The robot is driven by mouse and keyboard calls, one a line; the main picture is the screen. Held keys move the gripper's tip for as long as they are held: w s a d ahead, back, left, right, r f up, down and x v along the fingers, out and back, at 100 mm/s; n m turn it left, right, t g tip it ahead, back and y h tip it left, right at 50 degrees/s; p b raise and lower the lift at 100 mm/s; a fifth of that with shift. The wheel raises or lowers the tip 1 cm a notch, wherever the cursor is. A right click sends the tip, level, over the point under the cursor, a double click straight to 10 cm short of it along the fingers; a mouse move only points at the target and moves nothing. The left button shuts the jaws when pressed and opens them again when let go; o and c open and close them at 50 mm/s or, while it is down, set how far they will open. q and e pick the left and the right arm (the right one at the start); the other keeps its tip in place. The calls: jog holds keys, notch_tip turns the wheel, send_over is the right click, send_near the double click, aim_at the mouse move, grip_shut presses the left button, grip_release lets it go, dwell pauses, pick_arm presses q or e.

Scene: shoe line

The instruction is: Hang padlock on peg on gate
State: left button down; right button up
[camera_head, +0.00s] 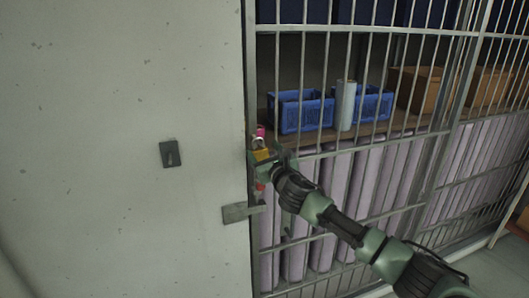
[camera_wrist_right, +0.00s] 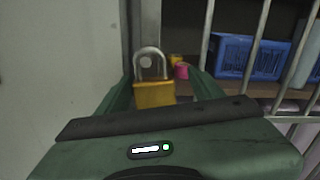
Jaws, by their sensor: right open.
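The padlock (camera_wrist_right: 154,95) has a yellow body and a grey shackle, and it stands upright between the fingers of my right gripper (camera_wrist_right: 158,82) in the wrist view. A round grey peg end (camera_wrist_right: 146,62) shows inside the shackle loop, so the shackle appears to be around the peg. In the head view the padlock (camera_head: 261,155) is small and partly hidden by my right gripper (camera_head: 264,160), at the gate's left post. The right gripper is open around the padlock's body. My left gripper is not in view.
The barred gate (camera_head: 345,28) fills the right side. Behind it are blue crates (camera_head: 300,113) and a pale roll (camera_head: 345,105) on a shelf. A metal latch plate (camera_head: 242,212) sits below the gripper. A pink object (camera_wrist_right: 181,71) is beside the padlock. The wall (camera_head: 110,80) is at left.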

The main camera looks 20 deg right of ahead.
jog(key=shift+a+f, duration=0.3)
jog(key=shift+a, duration=0.05)
